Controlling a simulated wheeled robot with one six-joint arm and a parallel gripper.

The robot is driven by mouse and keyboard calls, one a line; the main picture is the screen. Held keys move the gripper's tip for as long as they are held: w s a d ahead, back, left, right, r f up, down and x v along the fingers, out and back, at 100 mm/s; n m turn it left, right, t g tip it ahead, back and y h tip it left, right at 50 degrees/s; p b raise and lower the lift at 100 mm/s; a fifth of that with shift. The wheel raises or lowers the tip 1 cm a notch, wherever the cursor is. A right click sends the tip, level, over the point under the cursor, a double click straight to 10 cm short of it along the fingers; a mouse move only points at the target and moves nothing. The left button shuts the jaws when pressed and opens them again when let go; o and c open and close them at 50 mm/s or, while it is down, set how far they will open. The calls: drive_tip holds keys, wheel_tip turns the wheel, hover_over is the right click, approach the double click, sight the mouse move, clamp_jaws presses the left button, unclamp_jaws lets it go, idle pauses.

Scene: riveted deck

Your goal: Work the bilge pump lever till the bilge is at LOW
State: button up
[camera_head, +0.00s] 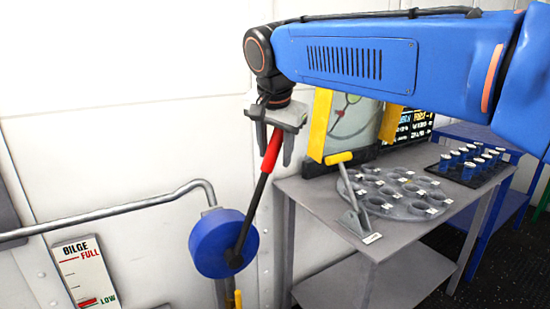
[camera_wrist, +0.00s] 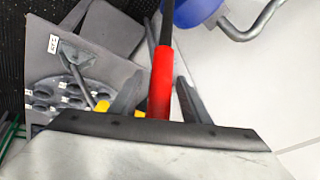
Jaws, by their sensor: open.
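The bilge pump (camera_head: 212,245) is a blue drum on a grey pipe against the white wall. Its lever (camera_head: 254,215) is a black rod slanting up to the right, ending in a red grip (camera_head: 271,152). My gripper (camera_head: 273,150) is at the top of the lever, with its open fingers on either side of the red grip. The wrist view shows the red grip (camera_wrist: 160,85) between the two fingers, with a gap beside it. The bilge gauge (camera_head: 72,268) hangs at the lower left, marked FULL above and LOW below. Its red indication is at the bottom, beside LOW.
A grey table (camera_head: 325,203) stands right of the lever, with a round plate of cups (camera_head: 400,190) and a yellow-handled lever (camera_head: 345,185) on it. A black tray of several blue cans (camera_head: 467,165) is behind. The grey pipe (camera_head: 100,213) runs along the wall.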

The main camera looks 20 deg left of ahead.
drive_tip(key=shift+x, duration=1.1)
clamp_jaws()
drive_tip(key=shift+s+a+r, duration=0.3)
drive_tip(key=shift+s+a, duration=0.1)
drive_tip(key=shift+s, duration=0.1)
drive_tip(key=s+a+r+n+t+h, duration=0.1)
drive_tip(key=s+a+t+h, duration=0.4)
drive_tip(key=s+a, duration=0.8)
drive_tip(key=shift+s+a+n+t, duration=0.25)
drive_tip(key=shift+s+n+t, duration=0.15)
drive_tip(key=shift+s+t, duration=0.85)
drive_tip(key=shift+s+g, duration=0.2)
drive_tip(key=shift+g, duration=0.05)
unclamp_jaws()
